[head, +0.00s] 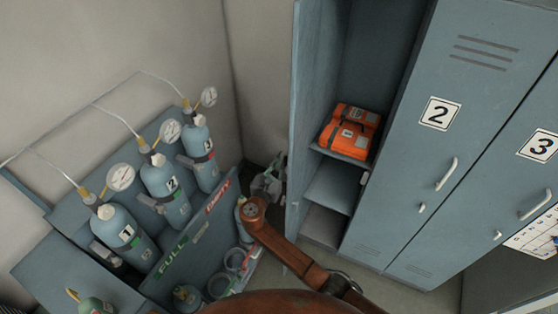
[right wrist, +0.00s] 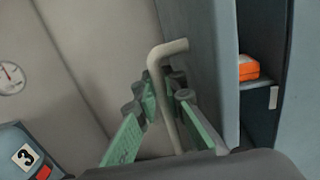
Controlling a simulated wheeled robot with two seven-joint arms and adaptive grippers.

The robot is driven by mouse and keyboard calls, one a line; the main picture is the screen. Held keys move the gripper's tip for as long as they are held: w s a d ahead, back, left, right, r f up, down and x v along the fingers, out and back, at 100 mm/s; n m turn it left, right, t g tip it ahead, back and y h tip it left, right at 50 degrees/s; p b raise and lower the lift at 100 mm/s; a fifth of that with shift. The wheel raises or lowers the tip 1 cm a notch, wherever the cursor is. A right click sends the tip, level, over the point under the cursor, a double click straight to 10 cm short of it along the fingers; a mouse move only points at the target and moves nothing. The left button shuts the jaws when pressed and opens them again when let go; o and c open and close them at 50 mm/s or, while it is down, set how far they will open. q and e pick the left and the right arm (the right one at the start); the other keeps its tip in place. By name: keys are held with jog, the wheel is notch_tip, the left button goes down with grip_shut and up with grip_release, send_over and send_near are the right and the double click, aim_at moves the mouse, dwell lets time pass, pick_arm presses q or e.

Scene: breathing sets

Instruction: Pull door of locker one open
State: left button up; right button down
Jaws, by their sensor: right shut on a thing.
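The door of locker one (head: 297,130) stands swung open at the left of the lockers, seen nearly edge-on in the head view. The same door panel (right wrist: 202,50) shows in the right wrist view, with its pale bent handle (right wrist: 164,62). My right gripper (head: 268,182) is beside the door's outer face, partly dim in the head view. In the right wrist view its green fingers (right wrist: 167,105) are shut around the handle. The locker's inside is exposed, with an orange case (head: 351,130) on a shelf. My left gripper is not in view.
Closed locker doors two (head: 432,140) and three (head: 530,175) stand to the right. A rack (head: 225,210) with several blue cylinders and gauges stands at left, close to my right arm. A bare wall (head: 262,80) is behind the open door.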

dwell(0.3)
jog(key=c, duration=2.3)
grip_release()
jog(key=shift+c, duration=0.2)
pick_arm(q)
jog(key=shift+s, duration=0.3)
pick_arm(e)
jog(key=shift+o, duration=0.2)
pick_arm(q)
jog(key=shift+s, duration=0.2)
pick_arm(e)
jog(key=shift+s+a, duration=0.1)
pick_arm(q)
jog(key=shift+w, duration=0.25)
pick_arm(e)
jog(key=v, duration=1.1)
jog(key=shift+s, duration=0.4)
jog(key=shift+a, duration=0.15)
